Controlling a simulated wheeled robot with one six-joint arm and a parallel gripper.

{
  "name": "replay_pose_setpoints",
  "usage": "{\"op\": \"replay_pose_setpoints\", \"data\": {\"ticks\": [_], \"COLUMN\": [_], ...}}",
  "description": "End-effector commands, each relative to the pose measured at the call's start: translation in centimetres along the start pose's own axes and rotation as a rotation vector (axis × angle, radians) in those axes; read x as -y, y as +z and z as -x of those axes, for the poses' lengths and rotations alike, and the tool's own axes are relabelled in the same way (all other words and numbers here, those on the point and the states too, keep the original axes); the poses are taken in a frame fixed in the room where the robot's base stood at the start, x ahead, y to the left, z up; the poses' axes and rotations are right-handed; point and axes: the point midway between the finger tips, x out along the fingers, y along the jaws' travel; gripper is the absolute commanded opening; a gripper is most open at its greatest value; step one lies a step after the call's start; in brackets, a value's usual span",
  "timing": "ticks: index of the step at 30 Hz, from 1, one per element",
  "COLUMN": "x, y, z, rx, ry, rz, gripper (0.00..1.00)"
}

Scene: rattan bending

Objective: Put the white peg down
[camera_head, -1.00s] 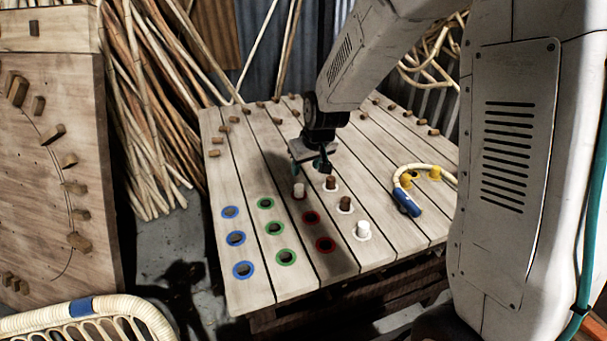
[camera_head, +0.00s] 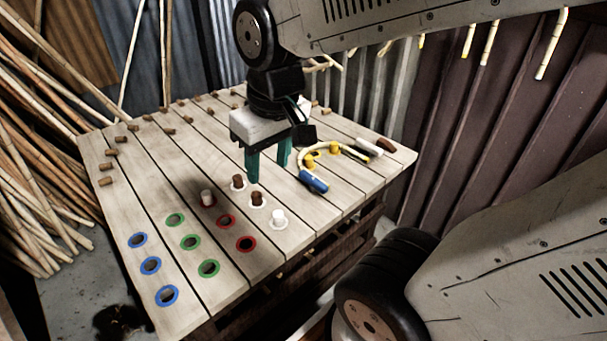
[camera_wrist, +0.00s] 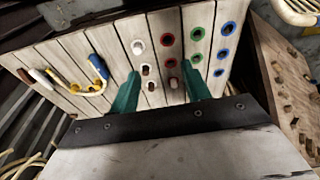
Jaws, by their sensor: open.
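One white peg (camera_head: 207,197) stands upright at the far end of the red-ringed column. It also shows between my fingers in the wrist view (camera_wrist: 174,91), a little apart from them. Another white peg (camera_head: 279,217) stands in the near hole of the white-ringed column; it shows in the wrist view too (camera_wrist: 138,46). Two brown pegs (camera_head: 257,199) stand farther back in that column. My gripper (camera_head: 267,172) is open and empty above the slatted table (camera_head: 200,285), its teal fingers pointing down. In the wrist view my fingers (camera_wrist: 160,72) are spread.
Empty blue-ringed holes (camera_head: 151,265), green-ringed holes (camera_head: 190,242) and red-ringed holes (camera_head: 246,244) lie at the front left. A bent rattan piece with a blue sleeve (camera_head: 313,181) lies at right among yellow pegs (camera_head: 309,161). Brown blocks (camera_head: 106,181) line the far edges.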

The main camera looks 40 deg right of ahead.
Motion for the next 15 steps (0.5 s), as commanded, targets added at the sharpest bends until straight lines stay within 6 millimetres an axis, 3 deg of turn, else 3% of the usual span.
{"op": "replay_pose_setpoints", "data": {"ticks": [3, 6, 10, 15], "x": [-0.2, -0.3, -0.3, -0.3], "y": [4.1, 6.2, 7.5, 7.6], "z": [1.5, 2.1, 2.3, 2.3], "rx": [0.025, 0.046, 0.06, 0.063], "ry": [0.012, 0.021, 0.026, 0.026], "rz": [-0.022, -0.033, -0.041, -0.042], "gripper": [0.47, 0.47, 0.47, 0.47]}}
